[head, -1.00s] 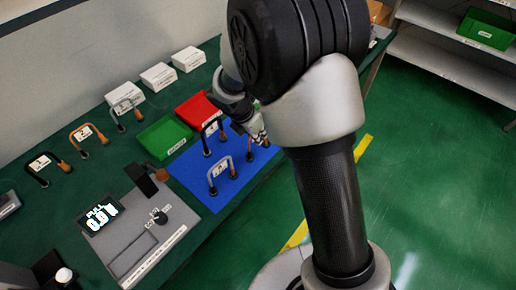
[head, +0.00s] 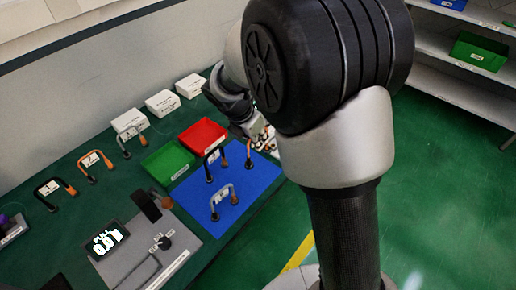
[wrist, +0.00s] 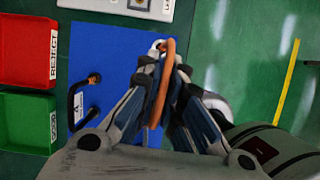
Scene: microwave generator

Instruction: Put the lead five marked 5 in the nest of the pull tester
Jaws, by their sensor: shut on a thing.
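My gripper (wrist: 166,75) is shut on an orange lead (wrist: 163,88) over the blue mat. In the head view the gripper (head: 262,138) is partly hidden by my arm, with the orange lead (head: 249,152) just below it. I cannot read a number on the held lead. A black lead (head: 214,158) with a white tag stands on the mat, and it also shows in the wrist view (wrist: 74,103). A grey lead (head: 222,196) stands nearer the tester. The pull tester (head: 190,238) is grey with a lit display (head: 106,241); its outlined nest (head: 140,268) is at the lower part.
A red tray (head: 203,136) and a green tray (head: 167,160) lie beside the blue mat (head: 245,200). More tagged leads (head: 93,163) stand along the bench, with white boxes (head: 162,102) behind. The mat's lower part is clear.

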